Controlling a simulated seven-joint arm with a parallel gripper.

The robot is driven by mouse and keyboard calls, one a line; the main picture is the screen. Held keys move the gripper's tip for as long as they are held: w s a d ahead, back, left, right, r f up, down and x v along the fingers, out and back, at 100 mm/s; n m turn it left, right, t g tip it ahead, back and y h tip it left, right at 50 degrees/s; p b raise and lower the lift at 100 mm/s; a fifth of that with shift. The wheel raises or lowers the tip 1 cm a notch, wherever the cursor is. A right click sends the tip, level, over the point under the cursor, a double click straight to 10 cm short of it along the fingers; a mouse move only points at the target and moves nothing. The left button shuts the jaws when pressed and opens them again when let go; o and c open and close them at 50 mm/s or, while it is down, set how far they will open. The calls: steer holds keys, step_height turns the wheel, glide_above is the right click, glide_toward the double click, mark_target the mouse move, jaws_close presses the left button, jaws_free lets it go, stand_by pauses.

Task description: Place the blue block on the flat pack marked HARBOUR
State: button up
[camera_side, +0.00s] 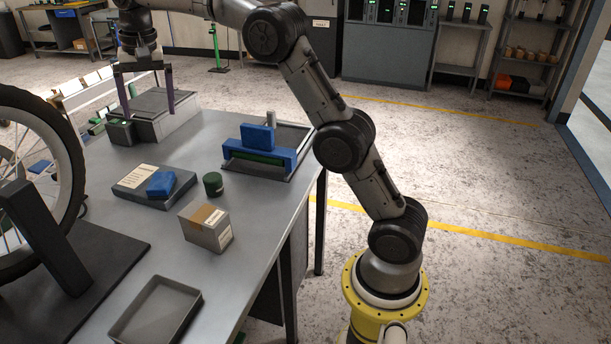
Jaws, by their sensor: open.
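A blue block (160,184) lies on top of a flat grey pack (131,188) on the bench. The pack has a pale label at its left end, too small to read, so I cannot tell whether it says HARBOUR. My gripper (148,115) is at the back left of the bench with its two purple fingers spread wide apart. It is empty, over or beside a grey box-like unit (177,119), and apart from the blue block. Whether the fingertips touch the unit cannot be told.
A small green cylinder (213,185) and a labelled carton (206,228) stand beside the pack. A blue and green fixture (258,155) sits at the right edge. An empty grey tray (156,312) is in front. A bicycle wheel (70,150) on a stand rises at left.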

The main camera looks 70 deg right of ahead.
steer(key=s+a+r+n+t, duration=0.1)
steer(key=s+a+r+n, duration=0.15)
steer(key=s, duration=0.75)
steer(key=s+a+r+n+t, duration=0.1)
steer(key=s+a+r+n, duration=0.15)
steer(key=s, duration=0.75)
steer(key=s+f+n+t, duration=0.1)
steer(key=s+f+n, duration=0.1)
steer(key=s+f, duration=0.3)
steer(key=s+a+f+n+t, duration=0.1)
steer(key=s+f, duration=0.5)
steer(key=s, duration=0.6)
steer(key=shift+n, duration=0.8)
